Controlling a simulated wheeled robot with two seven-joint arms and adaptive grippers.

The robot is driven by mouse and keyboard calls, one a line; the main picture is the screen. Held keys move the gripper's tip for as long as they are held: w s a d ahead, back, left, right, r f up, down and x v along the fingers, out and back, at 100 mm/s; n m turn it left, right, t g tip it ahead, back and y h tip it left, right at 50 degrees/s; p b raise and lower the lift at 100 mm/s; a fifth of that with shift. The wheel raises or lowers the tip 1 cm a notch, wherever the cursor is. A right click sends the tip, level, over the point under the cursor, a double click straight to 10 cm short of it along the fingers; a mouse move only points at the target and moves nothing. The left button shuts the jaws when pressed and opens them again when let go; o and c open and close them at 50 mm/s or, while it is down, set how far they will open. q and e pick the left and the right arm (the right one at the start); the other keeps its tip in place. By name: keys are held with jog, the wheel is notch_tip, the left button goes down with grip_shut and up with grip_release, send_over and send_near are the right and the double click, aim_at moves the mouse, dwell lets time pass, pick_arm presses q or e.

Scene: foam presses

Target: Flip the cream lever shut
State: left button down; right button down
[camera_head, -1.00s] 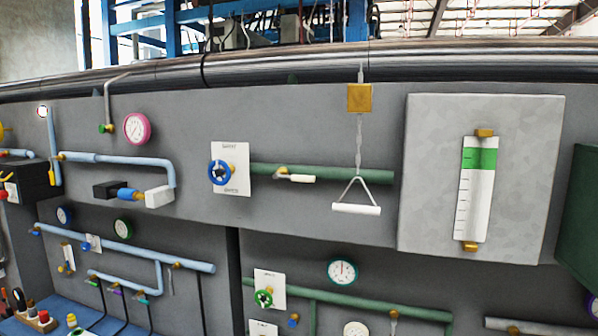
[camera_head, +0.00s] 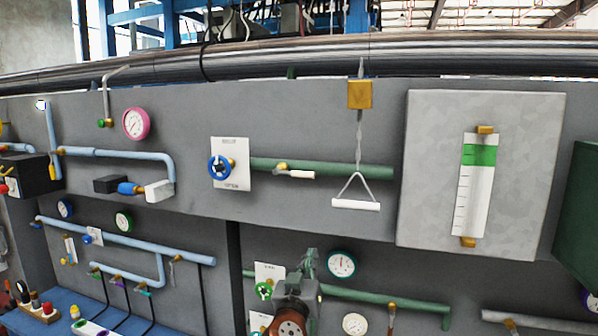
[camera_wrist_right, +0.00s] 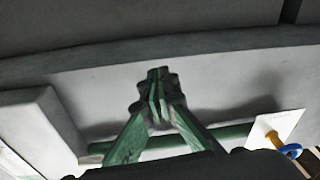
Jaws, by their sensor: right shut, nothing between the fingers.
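The cream lever (camera_head: 296,174) sits on a brass valve body (camera_head: 281,167) on the upper green pipe (camera_head: 340,170) in the head view. Its handle points right, roughly along the pipe and just below it. My right gripper (camera_head: 309,256) has come in from the bottom, well below the lever in the picture and in front of the lower panel. In the right wrist view its fingers (camera_wrist_right: 156,82) are together, with nothing between them. I cannot make out the lever there. My left gripper is not in view.
A white pull handle (camera_head: 356,205) hangs on a chain right of the lever. A blue handwheel (camera_head: 220,169) is on its left; it also shows in the wrist view (camera_wrist_right: 289,150). A raised grey panel (camera_head: 430,150) with a level gauge stands at the right.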

jog(key=s+a+r+m+t+h, duration=0.1)
jog(key=s+a+r, duration=0.1)
jog(key=r, duration=0.5)
jog(key=s+a+r+m+t+h, duration=0.1)
jog(key=s+a+r, duration=0.1)
jog(key=s+r, duration=0.3)
jog(key=s+a+r+t, duration=0.2)
jog(key=s+r, duration=0.1)
jog(key=r, duration=0.6)
jog(key=shift+s+r+m+h, duration=0.2)
jog(key=shift+m+h, duration=0.2)
jog(key=shift+r, duration=0.1)
notch_tip(320, 180, up, 6)
jog(key=f+p, duration=0.1)
jog(key=p, duration=0.5)
send_over(299, 174)
jog(key=s, duration=0.3)
jog(key=f+p, duration=0.1)
jog(key=f, duration=0.1)
jog(key=w+f+p, duration=0.1)
jog(key=f, duration=0.1)
jog(key=shift+f, duration=0.1)
